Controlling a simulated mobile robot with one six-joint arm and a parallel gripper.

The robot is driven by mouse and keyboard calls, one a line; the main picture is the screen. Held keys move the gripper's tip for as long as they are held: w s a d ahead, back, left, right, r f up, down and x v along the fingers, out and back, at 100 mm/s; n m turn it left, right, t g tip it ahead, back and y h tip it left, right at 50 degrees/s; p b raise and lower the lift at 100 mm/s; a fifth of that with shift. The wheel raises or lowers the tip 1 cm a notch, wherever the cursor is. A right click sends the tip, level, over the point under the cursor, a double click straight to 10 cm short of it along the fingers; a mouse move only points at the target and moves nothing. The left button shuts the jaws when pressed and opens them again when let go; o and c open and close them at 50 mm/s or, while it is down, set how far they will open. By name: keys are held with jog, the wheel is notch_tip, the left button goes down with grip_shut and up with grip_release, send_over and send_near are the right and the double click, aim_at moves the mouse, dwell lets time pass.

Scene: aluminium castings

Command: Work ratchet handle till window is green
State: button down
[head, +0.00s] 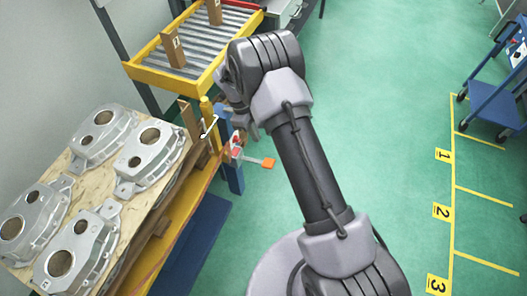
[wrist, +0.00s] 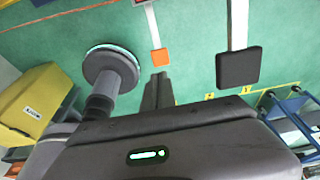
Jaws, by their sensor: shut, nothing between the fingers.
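My gripper (wrist: 158,78) is shut and empty; its dark fingers point away from the wrist camera. Just beyond the fingertips in the wrist view is an orange pad (wrist: 160,57) on a pale lever. To its right is a larger black pad (wrist: 237,68) on a second pale lever. I cannot tell which is the ratchet handle. In the head view, the orange pad (head: 268,163) sticks out right from a small red and white unit (head: 238,147) on the blue post (head: 233,180). My arm hides part of the area. A green window cannot be made out; red shows on the unit.
A pallet (head: 150,187) with several aluminium castings (head: 150,152) stands at left. A yellow-framed roller conveyor (head: 198,86) lies behind. A blue cart (head: 490,105) stands at far right, by numbered yellow floor lines. The green floor between is clear.

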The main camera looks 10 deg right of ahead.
aim_at(267, 162)
jog(key=b+x, duration=0.3)
jog(key=x, duration=1)
jog(key=shift+s+d+f, duration=0.1)
jog(key=shift+d+f, duration=0.05)
jog(key=shift+f, duration=0.2)
jog(key=shift+b, duration=0.3)
